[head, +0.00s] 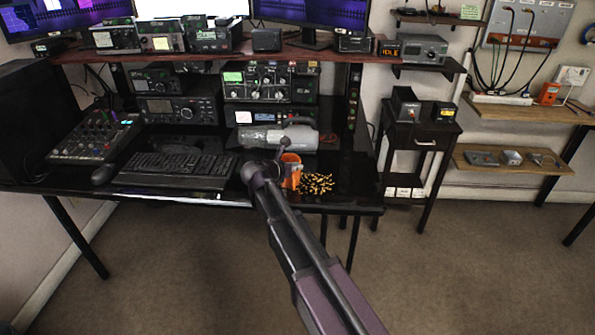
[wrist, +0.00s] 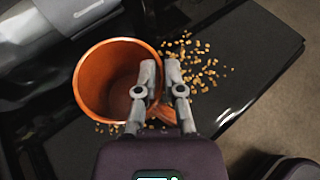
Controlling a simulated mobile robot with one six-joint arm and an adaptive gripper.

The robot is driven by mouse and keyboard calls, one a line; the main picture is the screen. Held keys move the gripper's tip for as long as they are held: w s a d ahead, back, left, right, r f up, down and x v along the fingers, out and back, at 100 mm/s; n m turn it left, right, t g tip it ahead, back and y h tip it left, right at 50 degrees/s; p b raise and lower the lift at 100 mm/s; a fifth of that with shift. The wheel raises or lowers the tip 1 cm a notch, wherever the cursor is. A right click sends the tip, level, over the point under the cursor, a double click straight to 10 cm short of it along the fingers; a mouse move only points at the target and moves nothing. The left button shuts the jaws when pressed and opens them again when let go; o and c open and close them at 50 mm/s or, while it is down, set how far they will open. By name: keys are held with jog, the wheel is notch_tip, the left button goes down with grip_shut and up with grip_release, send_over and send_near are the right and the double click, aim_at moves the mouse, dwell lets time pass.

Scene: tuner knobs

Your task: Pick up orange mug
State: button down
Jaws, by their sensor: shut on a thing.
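The orange mug (head: 291,171) stands on the black desk near its front edge, partly hidden behind my gripper in the head view. In the wrist view the mug (wrist: 90,88) is seen from above, its round opening facing the camera and its inside showing empty. My gripper (wrist: 159,72) has its two grey fingers close together at the mug's right side, one over the rim and one outside it. It is shut on the mug. The gripper (head: 270,160) also shows in the head view at the mug. The mug's base is hidden.
Small yellow-brown pieces (head: 317,183) lie scattered on the desk right of the mug. A grey cylindrical thing (head: 280,137) lies behind it. A keyboard (head: 175,168) and a mixer (head: 95,137) are to the left. The desk's front edge is close.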

jog(key=shift+w+a+r+p, duration=0.15)
jog(key=shift+w+r+p, duration=0.1)
jog(key=shift+p, duration=0.3)
jog(key=shift+r+p, duration=0.1)
jog(key=shift+p, duration=0.2)
jog(key=r+p, duration=0.2)
jog(key=shift+s+r, duration=0.3)
jog(key=shift+r, duration=0.1)
jog(key=s+a+r+p, duration=0.1)
jog(key=s, duration=1.5)
